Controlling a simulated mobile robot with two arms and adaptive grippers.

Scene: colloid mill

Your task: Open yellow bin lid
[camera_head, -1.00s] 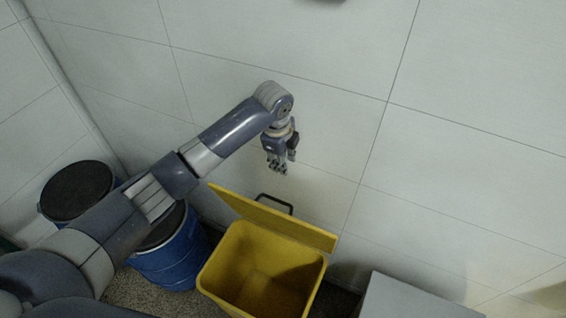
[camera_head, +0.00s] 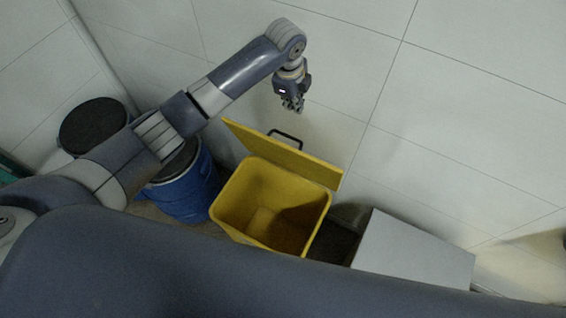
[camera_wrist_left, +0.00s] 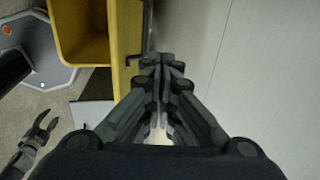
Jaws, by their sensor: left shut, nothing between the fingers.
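The yellow bin (camera_head: 222,205) stands on the floor by the wall in the head view. Its lid (camera_head: 285,155) is raised along the wall side, so the bin's inside shows. A dark handle (camera_head: 287,135) shows behind the lid. My left gripper (camera_head: 293,108) points down above and behind the lid, near the wall, apart from it in the picture. It is shut and empty. In the left wrist view its fingers (camera_wrist_left: 162,65) meet beside the yellow bin (camera_wrist_left: 80,30). My right gripper (camera_wrist_left: 47,122) shows at the left of that view with its fingers apart.
Blue drums (camera_head: 188,190) with dark tops stand left of the bin, under my left arm. A grey box (camera_head: 415,250) stands to the right of the bin. The white wall (camera_head: 460,120) is close behind. My own body covers the bottom of the head view.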

